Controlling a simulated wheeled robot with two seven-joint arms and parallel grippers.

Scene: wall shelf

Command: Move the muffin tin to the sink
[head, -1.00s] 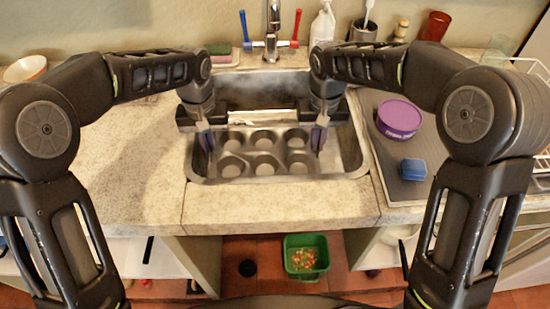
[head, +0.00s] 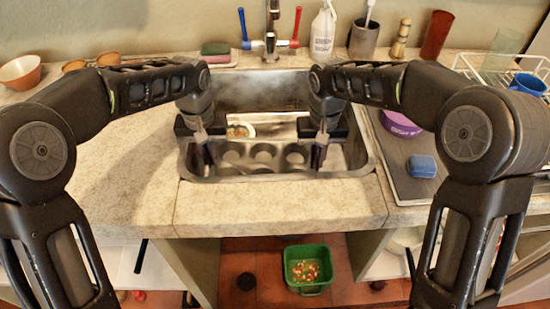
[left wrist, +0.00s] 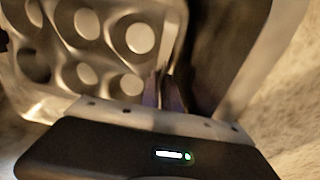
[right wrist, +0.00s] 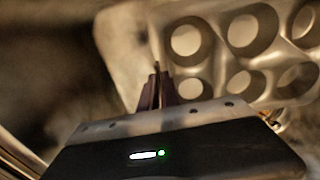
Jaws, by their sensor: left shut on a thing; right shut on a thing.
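The metal muffin tin (head: 263,153) is down inside the steel sink (head: 358,165), partly hidden behind the sink's front rim. My left gripper (head: 211,155) is shut on its left end, and my right gripper (head: 318,155) is shut on its right end. The left wrist view shows the tin's cups (left wrist: 88,73) beside the closed fingers. The right wrist view shows the cups (right wrist: 243,30) beside the other fingers. I cannot tell whether the tin touches the sink floor.
A dish (head: 240,130) lies in the sink behind the tin. The faucet (head: 271,35) stands at the back. A purple container (head: 400,123) and blue sponge (head: 423,166) are on the right. A green bin (head: 307,268) stands on the floor below. The left counter (head: 130,170) is mostly clear.

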